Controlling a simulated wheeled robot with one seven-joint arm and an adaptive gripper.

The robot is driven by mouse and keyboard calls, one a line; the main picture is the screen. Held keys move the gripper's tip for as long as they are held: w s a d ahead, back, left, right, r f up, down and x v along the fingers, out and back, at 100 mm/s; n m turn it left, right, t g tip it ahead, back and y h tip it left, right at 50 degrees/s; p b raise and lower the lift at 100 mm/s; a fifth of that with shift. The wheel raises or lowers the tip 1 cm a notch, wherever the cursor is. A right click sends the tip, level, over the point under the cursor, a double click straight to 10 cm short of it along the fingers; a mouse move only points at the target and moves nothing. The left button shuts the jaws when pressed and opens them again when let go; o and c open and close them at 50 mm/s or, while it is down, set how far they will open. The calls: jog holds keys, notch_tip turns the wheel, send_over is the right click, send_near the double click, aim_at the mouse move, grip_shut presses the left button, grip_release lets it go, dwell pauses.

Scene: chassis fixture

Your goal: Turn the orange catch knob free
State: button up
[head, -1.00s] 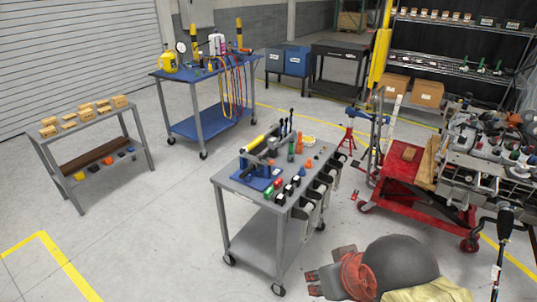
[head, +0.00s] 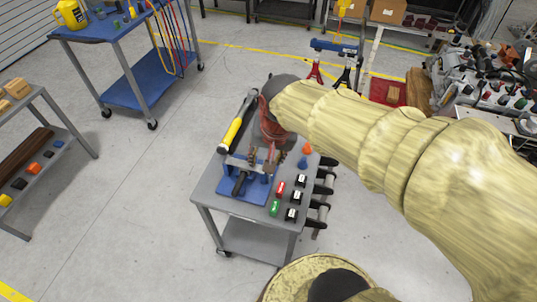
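The blue-based fixture (head: 243,188) with a grey frame stands on the grey cart (head: 205,190). My arm reaches in from the right, and my gripper (head: 262,160) points down at the back of this fixture. Its two dark fingers look apart, with nothing plainly held between them. The gripper and wrist cover part of the fixture, and I cannot make out an orange catch knob on it. A small orange piece (head: 307,149) is at the cart's right side, apart from the fingers. I cannot tell whether the fingers touch the fixture.
A yellow-and-black tool (head: 234,127) lies at the cart's back left. A red block (head: 281,188), a green block (head: 274,208) and several black blocks stand right of the fixture. Floor left of the cart is clear.

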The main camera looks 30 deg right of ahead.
jog(key=w+d+f+m+g+p, duration=0.1)
jog(key=w+d+f+m+p, duration=0.1)
jog(key=w+f+m+p, duration=0.1)
jog(key=w+d+f+m+g+p, duration=0.1)
jog(key=w+d+f+m+p, duration=0.1)
jog(key=w+f+m+p, duration=0.1)
jog(key=w+d+f+m+g+p, duration=0.1)
jog(key=w+d+f+m+p, duration=0.1)
jog(key=f, duration=0.5)
jog(key=shift+w+d+m+g+p, duration=0.15)
jog(key=shift+w+m+p, duration=0.2)
jog(key=shift+w+m, duration=0.4)
jog(key=shift+w+d+m+g+p, duration=0.15)
jog(key=shift+w+m+p, duration=0.25)
jog(key=shift+m, duration=0.55)
notch_tip(320, 180, down, 7)
jog(key=shift+f+b, duration=0.15)
jog(key=shift+b, duration=0.4)
jog(key=shift+c, duration=1.3)
jog(key=c, duration=0.7)
grip_shut()
